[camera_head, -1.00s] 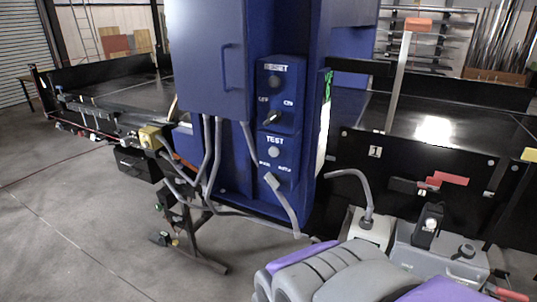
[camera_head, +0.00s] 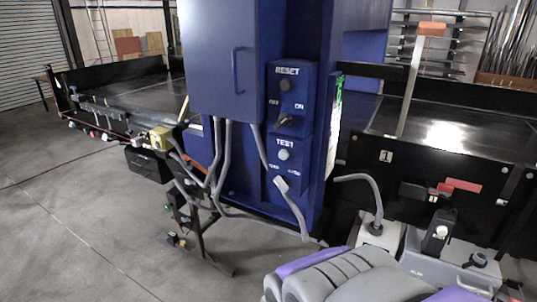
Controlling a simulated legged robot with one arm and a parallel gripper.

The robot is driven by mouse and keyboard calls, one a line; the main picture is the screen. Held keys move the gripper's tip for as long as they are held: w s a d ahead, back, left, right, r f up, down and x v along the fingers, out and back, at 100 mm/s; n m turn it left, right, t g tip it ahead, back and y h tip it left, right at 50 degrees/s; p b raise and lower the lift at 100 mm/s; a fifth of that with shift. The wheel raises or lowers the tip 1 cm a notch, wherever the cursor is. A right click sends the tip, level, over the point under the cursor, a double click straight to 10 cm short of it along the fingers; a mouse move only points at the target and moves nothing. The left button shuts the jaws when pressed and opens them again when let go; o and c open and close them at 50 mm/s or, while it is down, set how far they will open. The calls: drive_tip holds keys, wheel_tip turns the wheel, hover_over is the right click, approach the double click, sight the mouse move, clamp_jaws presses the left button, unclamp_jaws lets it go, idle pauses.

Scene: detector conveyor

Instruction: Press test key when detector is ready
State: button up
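The blue control panel (camera_head: 311,114) faces me on the dark blue detector column. It carries a RESET button (camera_head: 285,86), a key switch (camera_head: 285,121) between two position labels, and a TEST key (camera_head: 284,155) with a pale round face. Two small labels sit below the TEST key, too blurred to read. I see no clearly lit lamp on the panel. A grey and purple ribbed part of mine (camera_head: 345,280) is at the bottom, below and right of the panel and apart from it. I cannot make out fingertips on it or anything held.
A blue cabinet (camera_head: 215,65) with a handle adjoins the panel on the left. Grey cables hang below it. A black conveyor (camera_head: 445,175) marked 1 runs to the right, with grey boxes (camera_head: 440,262) in front. Bare concrete floor (camera_head: 70,235) lies at left.

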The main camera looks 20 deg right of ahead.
clamp_jaws()
idle(1.5)
